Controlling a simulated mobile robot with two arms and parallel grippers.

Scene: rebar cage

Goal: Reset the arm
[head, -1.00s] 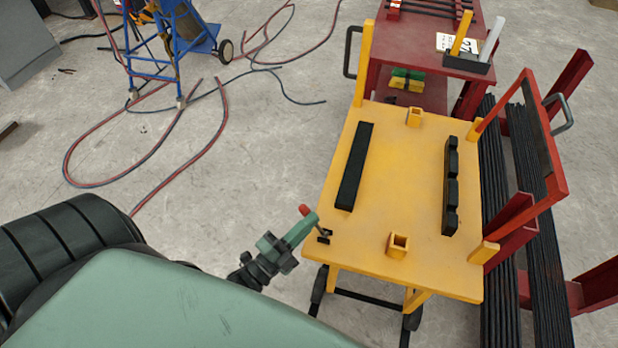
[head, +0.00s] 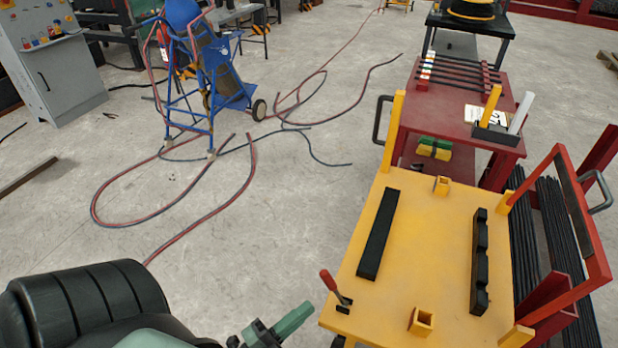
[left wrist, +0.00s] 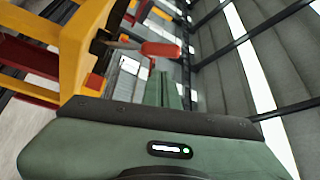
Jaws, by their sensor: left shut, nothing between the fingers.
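My left gripper (head: 304,311) is green, shut and empty. In the head view it is at the bottom, just left of the yellow cart (head: 430,230) and apart from it. A toggle clamp with a red handle (head: 329,280) stands on the cart's near left edge, just above and right of my gripper's tip. In the left wrist view the red handle (left wrist: 160,49) shows beyond my gripper's green fingers (left wrist: 172,95), with the cart's yellow edge (left wrist: 85,45) at left. My right gripper is not in view.
The cart carries a flat black bar (head: 378,235), a notched black block (head: 480,262) and yellow sockets. A red table (head: 460,150) with rods stands behind it. Hoses (head: 215,205) lie on the floor near a blue bottle trolley (head: 205,80). Floor left of the cart is otherwise open.

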